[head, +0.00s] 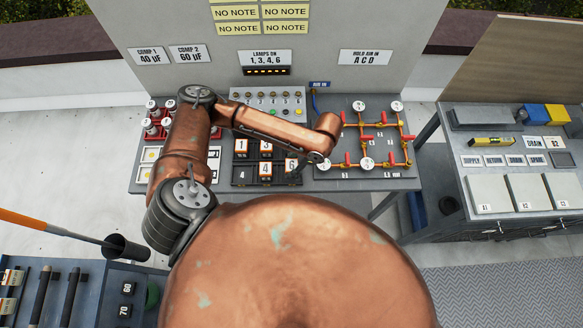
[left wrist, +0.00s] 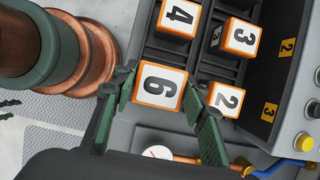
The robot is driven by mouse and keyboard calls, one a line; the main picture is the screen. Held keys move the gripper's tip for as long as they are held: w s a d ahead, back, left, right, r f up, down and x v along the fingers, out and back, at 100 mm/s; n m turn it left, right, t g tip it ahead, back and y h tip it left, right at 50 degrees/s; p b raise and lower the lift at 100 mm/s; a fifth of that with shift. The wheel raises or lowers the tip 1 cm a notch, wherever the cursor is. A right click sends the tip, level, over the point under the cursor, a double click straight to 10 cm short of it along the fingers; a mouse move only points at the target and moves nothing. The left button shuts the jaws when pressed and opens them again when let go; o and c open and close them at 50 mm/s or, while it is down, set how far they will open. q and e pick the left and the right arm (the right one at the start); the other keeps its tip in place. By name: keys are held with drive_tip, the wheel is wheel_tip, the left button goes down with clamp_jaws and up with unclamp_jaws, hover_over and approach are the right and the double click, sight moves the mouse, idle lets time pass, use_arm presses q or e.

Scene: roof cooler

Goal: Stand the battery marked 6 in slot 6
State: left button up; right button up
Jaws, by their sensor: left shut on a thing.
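The battery marked 6 (head: 291,166) is an orange-edged block with a white face, upright at the front right of the black battery rack (head: 246,186). It also shows in the left wrist view (left wrist: 161,86), its face turned toward the camera. My left gripper (left wrist: 160,98) is shut on it, a green finger on each side. The battery is at the slot 6 place, and its face looks larger than its neighbours'. I cannot tell whether its base rests in the slot. The left gripper is mostly hidden by my arm in the head view.
Battery 4 (left wrist: 179,16) stands beside battery 6 in the front row. Battery 3 (left wrist: 239,37) and battery 2 (left wrist: 226,99) stand in the back row, with battery 1 (head: 241,146) left of them. A pipe frame with gauges (head: 366,162) is close on the right.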

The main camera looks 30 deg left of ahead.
sight(292, 168)
use_arm(q)
drive_tip(key=shift+w+a+f, duration=0.1)
drive_tip(key=shift+w+f, duration=0.1)
drive_tip(key=shift+f, duration=0.1)
wheel_tip(292, 168, down, 4)
drive_tip(key=shift+w+a+r, duration=0.1)
drive_tip(key=shift+w+r, duration=0.05)
drive_tip(key=shift+r, duration=0.1)
use_arm(e)
drive_tip(key=shift+w+a, duration=0.15)
drive_tip(key=shift+w, duration=0.9)
drive_tip(key=shift+r, duration=0.1)
use_arm(q)
drive_tip(key=o, duration=1.4)
drive_tip(key=shift+o, duration=0.2)
use_arm(e)
drive_tip(key=shift+s, duration=0.35)
use_arm(q)
drive_tip(key=shift+r, duration=0.3)
drive_tip(key=v, duration=1.1)
drive_tip(key=shift+d+r, duration=0.2)
